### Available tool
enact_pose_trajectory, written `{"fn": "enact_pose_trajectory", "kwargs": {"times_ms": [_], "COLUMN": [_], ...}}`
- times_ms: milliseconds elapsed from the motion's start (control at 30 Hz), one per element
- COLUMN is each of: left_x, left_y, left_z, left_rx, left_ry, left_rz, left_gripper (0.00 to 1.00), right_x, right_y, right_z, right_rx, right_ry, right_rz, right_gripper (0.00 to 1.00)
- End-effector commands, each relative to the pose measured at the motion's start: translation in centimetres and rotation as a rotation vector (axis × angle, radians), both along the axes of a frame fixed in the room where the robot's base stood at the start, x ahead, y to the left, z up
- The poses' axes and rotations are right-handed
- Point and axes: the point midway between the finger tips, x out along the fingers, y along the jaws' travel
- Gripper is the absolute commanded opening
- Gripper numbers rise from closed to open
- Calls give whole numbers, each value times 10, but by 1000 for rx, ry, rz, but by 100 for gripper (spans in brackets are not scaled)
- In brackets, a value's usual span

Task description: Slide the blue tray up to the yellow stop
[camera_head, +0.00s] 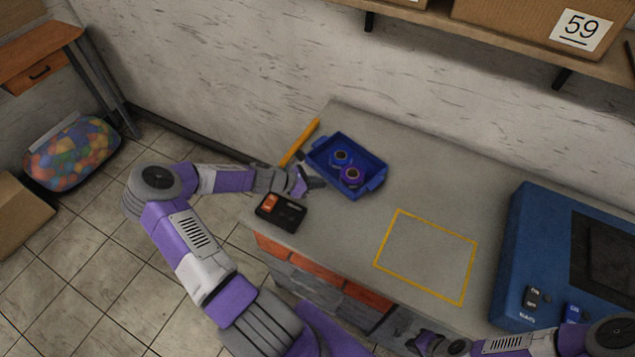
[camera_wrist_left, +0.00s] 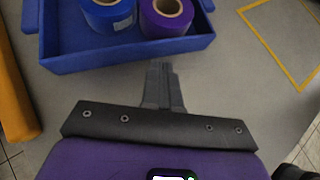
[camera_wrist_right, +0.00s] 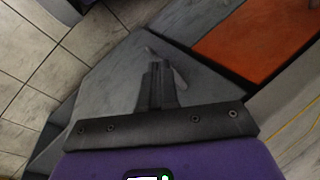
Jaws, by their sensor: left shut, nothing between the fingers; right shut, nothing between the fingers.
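The blue tray (camera_head: 372,165) sits on the grey worktop beside the yellow stop (camera_head: 298,143), a bar at the worktop's left end. In the left wrist view, the tray (camera_wrist_left: 120,57) shows a narrow gap from the stop (camera_wrist_left: 14,95). It holds a blue roll (camera_head: 340,157) and a purple roll (camera_head: 352,175). My left gripper (camera_head: 318,184) is shut and empty at the tray's near side; its fingertips (camera_wrist_left: 160,66) point at the near wall, and contact is unclear. My right gripper (camera_head: 422,340) is shut and empty by the worktop's front edge.
A black box with an orange switch (camera_head: 281,212) sits at the near left corner, close to my left wrist. A yellow outlined square (camera_head: 427,256) marks bare worktop. A blue machine (camera_head: 530,245) stands at right. The worktop between tray and machine is clear.

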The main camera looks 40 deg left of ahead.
Motion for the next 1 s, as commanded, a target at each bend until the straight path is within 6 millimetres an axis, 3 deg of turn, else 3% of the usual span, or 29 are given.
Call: {"fn": "enact_pose_trajectory", "kwargs": {"times_ms": [233,433,633,1000], "left_x": [0,0,4,-68], "left_y": [0,0,-4,34], "left_z": [1,16,19,17], "left_rx": [0,-1,-2,0], "left_ry": [0,0,1,3], "left_rz": [0,1,-8,-2], "left_gripper": [0,0,0,0], "right_x": [0,0,0,0], "right_y": [0,0,0,0], "right_z": [1,18,26,31], "right_rx": [0,0,0,0], "right_ry": [0,0,0,0], "right_rz": [0,0,0,0], "right_gripper": [0,0,0,0]}}
